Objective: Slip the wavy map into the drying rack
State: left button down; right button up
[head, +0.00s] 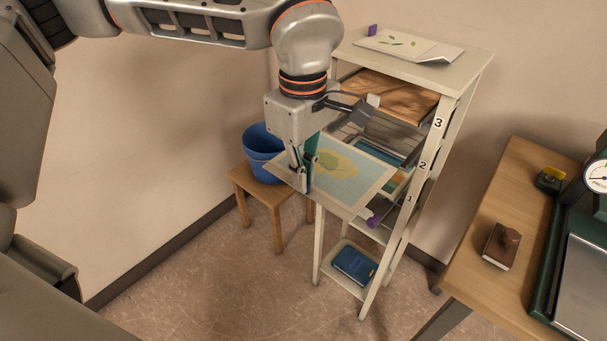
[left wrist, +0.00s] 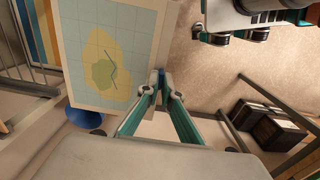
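The map (head: 352,180), a pale grid sheet with a yellow and green patch, is held out in front of the drying rack (head: 412,225) at about the height of the lower numbered levels. It looks nearly flat. My left gripper (head: 303,187) is shut on the map's near left edge. In the left wrist view the fingertips (left wrist: 166,80) pinch the edge of the map (left wrist: 105,50), most of which extends left of them. The cream rack has levels marked 1, 2 and 3. Level 3 holds a wood-grain sheet (head: 395,95); a blue-framed sheet (head: 385,147) lies lower. My right gripper is not seen.
A blue bucket (head: 258,140) stands on a wooden stool (head: 262,205) left of the rack. A leaf-patterned sheet (head: 405,45) lies on the rack's top and a blue book (head: 354,263) on its bottom shelf. A wooden desk (head: 480,255) stands to the right.

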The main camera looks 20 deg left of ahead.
aim_at(317, 179)
pick_arm(q)
jog(key=shift+w+d+f+b, duration=0.2)
jog(key=shift+w+d+f, duration=0.05)
jog(key=shift+w+f, duration=0.35)
jog(key=shift+w+d+f+b, duration=0.15)
jog(key=shift+w+d+f, duration=0.05)
jog(key=shift+w+f, duration=0.4)
jog(key=shift+w+d+f, duration=0.15)
jog(key=shift+w+f, duration=0.1)
jog(key=shift+w, duration=0.3)
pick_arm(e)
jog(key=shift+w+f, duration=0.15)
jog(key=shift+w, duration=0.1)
pick_arm(q)
jog(key=shift+w, duration=0.1)
jog(key=w+d+p, duration=0.1)
jog(key=w+d, duration=0.3)
jog(key=w, duration=0.9)
jog(key=shift+d, duration=0.35)
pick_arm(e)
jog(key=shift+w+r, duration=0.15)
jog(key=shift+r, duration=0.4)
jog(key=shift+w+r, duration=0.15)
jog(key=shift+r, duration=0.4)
pick_arm(q)
jog(key=shift+s+p, duration=0.1)
jog(key=shift+p, duration=0.2)
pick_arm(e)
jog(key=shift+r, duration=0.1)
